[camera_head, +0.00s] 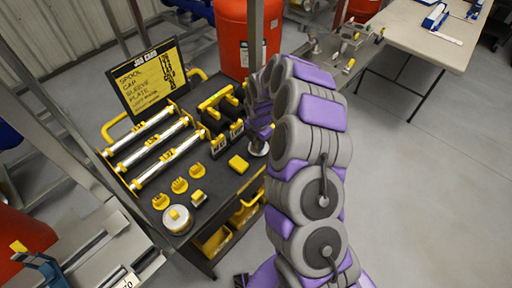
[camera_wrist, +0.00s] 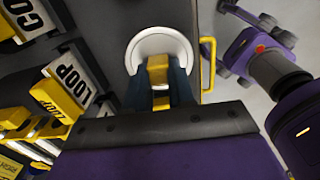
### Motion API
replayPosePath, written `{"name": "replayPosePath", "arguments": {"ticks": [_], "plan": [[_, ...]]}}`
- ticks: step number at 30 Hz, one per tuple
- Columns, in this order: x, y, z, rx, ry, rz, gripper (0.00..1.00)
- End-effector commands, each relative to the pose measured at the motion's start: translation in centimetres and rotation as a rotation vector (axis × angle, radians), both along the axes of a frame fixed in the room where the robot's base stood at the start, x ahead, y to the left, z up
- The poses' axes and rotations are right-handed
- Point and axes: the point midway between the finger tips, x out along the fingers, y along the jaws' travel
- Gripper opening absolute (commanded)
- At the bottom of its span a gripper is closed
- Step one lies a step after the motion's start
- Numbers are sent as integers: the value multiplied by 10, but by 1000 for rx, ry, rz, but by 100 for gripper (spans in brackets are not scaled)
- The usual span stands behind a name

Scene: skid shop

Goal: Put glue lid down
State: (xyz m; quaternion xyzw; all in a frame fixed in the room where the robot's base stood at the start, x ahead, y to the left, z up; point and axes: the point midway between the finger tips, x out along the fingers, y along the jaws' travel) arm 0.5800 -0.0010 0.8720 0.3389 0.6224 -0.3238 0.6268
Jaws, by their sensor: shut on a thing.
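In the wrist view, my gripper (camera_wrist: 159,84) has its dark fingers shut on the yellow block-shaped knob of the glue lid (camera_wrist: 160,42), a round white disc. The knob hides part of the disc. In the head view, a pale round disc (camera_head: 258,149) shows below the end of my arm at the cart's right edge, and the fingers are hard to make out. I cannot tell whether the lid touches the cart top.
Yellow clips (camera_head: 180,186), silver rods (camera_head: 150,145) and a sign (camera_head: 146,80) fill the left. A yellow handle (camera_wrist: 208,62) is at the edge.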

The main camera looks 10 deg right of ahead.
Motion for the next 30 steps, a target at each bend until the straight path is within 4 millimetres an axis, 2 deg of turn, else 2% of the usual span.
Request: {"name": "replayPosePath", "arguments": {"ticks": [7, 13, 20, 21, 30], "plan": [[11, 6, 0, -4, -5, 0, 0], [9, 5, -32, -3, -1, 0, 0], [9, 3, -36, 0, -1, -1, 0], [9, 2, -36, 0, -1, -1, 25], [9, 5, -35, -2, -2, 0, 53]]}}
